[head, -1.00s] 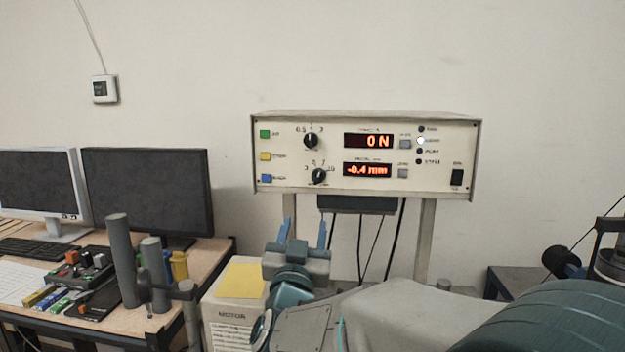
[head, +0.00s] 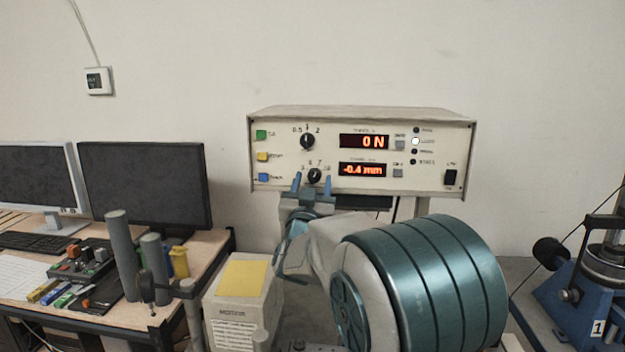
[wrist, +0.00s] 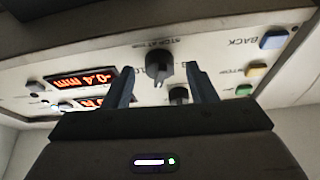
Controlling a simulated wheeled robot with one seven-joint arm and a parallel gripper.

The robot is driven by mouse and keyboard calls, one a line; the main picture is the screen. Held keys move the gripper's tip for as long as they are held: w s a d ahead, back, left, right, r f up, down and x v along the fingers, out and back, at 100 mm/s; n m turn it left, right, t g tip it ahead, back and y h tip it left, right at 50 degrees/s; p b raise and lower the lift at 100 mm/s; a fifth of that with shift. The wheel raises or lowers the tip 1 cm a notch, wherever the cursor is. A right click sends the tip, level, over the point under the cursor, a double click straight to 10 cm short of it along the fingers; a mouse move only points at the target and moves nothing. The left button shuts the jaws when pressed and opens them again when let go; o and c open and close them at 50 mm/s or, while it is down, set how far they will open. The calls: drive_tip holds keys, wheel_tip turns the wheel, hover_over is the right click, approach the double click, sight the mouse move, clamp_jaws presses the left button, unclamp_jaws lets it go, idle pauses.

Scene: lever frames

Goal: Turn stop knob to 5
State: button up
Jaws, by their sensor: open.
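The control box (head: 380,110) has a cream front panel with two black knobs. The lower one (head: 315,176) is the stop knob, with a scale around it. The wrist view shows the panel upside down, with the stop knob (wrist: 158,65) labelled "STOP AT mm". Its pointer faces down in that picture, toward the upper knob; I cannot read its exact number. My gripper (head: 312,182) is open, its blue fingers in front of the lower panel. In the wrist view my gripper (wrist: 160,74) has one finger each side of the stop knob; contact cannot be told.
The upper knob (head: 307,141) sits close above. Colored buttons, including the blue one (head: 264,177), line the panel's left edge. The displays read 0 N (head: 364,142) and -0.4 mm (head: 362,170). A cream motor box (head: 236,310) stands below; a desk with monitors (head: 145,185) is left.

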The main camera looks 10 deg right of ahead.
drive_tip(key=c, duration=1)
drive_tip(key=shift+d+f+n+b, duration=0.1)
drive_tip(key=shift+n+b, duration=0.3)
drive_tip(key=shift+b, duration=0.1)
drive_tip(key=n+y+b, duration=0.1)
drive_tip(key=n+b, duration=0.1)
drive_tip(key=shift+d+f+n+t+y, duration=0.1)
drive_tip(key=shift+n+t+y, duration=0.2)
drive_tip(key=shift+n+y, duration=0.1)
drive_tip(key=n+y+b, duration=0.2)
drive_tip(key=n, duration=0.1)
drive_tip(key=n+y+b, duration=0.2)
drive_tip(key=n, duration=0.2)
drive_tip(key=shift+d+r+n, duration=0.15)
drive_tip(key=shift+r+n, duration=0.05)
drive_tip(key=shift+n, duration=0.1)
drive_tip(key=o, duration=1)
drive_tip(key=shift+r, duration=0.1)
